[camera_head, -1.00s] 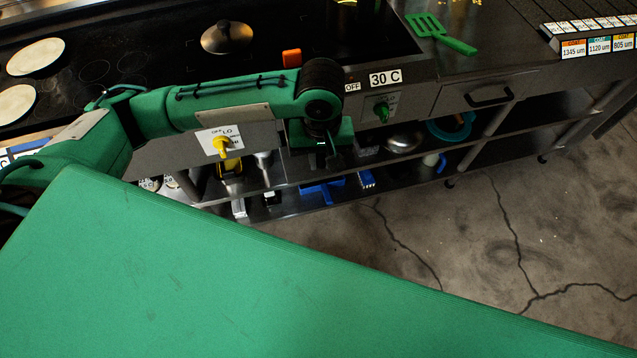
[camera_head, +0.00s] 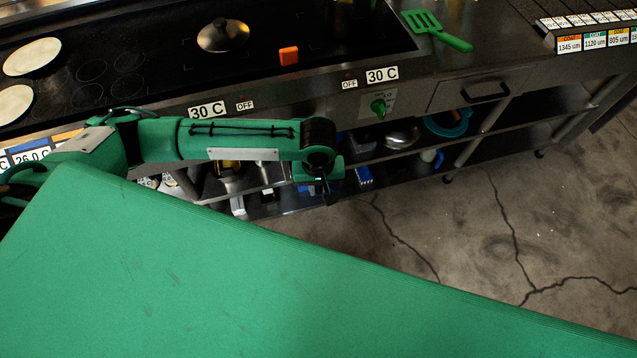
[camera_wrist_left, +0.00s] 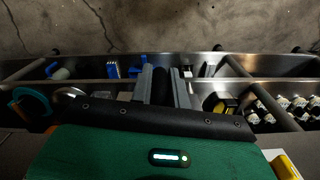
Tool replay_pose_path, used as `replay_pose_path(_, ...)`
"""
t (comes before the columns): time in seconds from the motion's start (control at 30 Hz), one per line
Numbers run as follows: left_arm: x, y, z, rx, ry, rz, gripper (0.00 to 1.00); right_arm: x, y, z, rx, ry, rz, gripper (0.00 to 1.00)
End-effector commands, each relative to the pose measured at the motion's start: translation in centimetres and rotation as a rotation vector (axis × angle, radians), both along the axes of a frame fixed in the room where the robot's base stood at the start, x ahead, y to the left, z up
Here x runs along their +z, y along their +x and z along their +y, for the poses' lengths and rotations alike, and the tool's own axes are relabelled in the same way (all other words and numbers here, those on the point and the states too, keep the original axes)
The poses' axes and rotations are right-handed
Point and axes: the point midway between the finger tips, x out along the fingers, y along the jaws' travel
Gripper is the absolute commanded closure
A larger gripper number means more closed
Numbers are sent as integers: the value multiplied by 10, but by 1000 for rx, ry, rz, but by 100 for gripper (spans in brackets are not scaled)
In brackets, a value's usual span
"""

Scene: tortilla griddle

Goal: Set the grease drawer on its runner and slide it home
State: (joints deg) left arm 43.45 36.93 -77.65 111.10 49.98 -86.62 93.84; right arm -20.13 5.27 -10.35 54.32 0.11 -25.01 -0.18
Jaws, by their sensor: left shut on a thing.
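My left gripper (camera_head: 328,192) points down in front of the griddle's lower shelf, past its front edge in the picture. In the left wrist view, the gripper (camera_wrist_left: 162,88) has its two grey fingers on either side of a dark, narrow thing (camera_wrist_left: 161,84), and it is shut on it. I cannot tell whether this is the grease drawer, as most of it is hidden. No separate grease drawer or runner can be made out clearly. The griddle's front panel (camera_head: 310,100) runs above and behind my left arm. My right gripper is not in view.
A closed drawer front (camera_head: 470,92) with a black handle is on the right. A green knob (camera_head: 378,107) sticks out of the front panel. The cracked floor (camera_head: 430,220) in front is clear.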

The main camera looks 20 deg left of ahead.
Motion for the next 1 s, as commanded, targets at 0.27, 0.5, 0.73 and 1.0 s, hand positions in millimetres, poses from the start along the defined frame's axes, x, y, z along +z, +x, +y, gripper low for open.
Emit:
replay_pose_path(0.27,-1,0,0,0,0,0,100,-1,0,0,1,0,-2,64)
replay_pose_path(0.5,-5,0,0,0,0,0,63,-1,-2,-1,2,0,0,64)
replay_pose_path(0.73,-4,0,0,0,0,0,61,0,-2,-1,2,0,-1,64)
replay_pose_path(1.0,-6,1,0,0,-1,-1,61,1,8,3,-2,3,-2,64)
